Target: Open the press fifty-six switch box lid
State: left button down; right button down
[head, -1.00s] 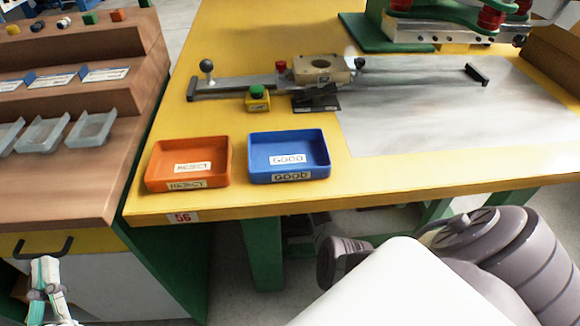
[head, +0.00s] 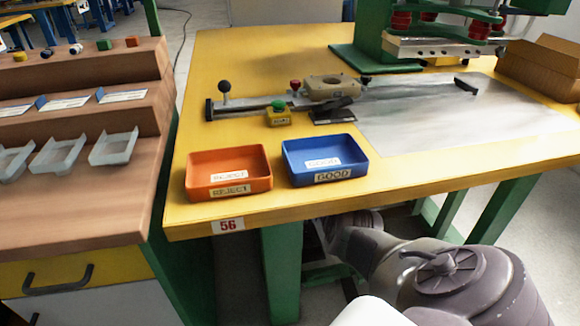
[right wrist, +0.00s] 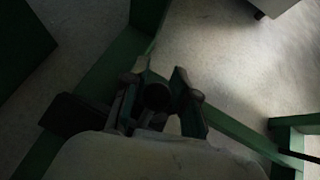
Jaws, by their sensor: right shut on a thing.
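The press table (head: 290,205) carries the number 56 tag (head: 228,225) on its front edge. I cannot make out the switch box or its lid in the head view; the table hides the space where my right arm reaches in below the front edge. In the dim right wrist view my right gripper (right wrist: 158,88) is shut on a dark rounded thing (right wrist: 155,97) between its fingers. I cannot tell if that is part of the lid. A dark flat piece (right wrist: 75,112) lies to its left. My left gripper is out of view.
An orange REJECT tray (head: 228,188) and a blue GOOD tray (head: 325,177) stand near the table's front edge. Green legs (head: 281,275) stand below it. A wooden stepped bench (head: 70,205) with a drawer handle (head: 57,279) is at the left.

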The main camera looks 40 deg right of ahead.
jog(key=shift+s+d+f, duration=0.15)
jog(key=shift+s+f, duration=0.1)
jog(key=shift+f, duration=0.1)
jog(key=shift+s, duration=0.1)
jog(key=c, duration=0.9)
grip_release()
jog(key=shift+s+d+f, duration=0.1)
jog(key=shift+s, duration=0.05)
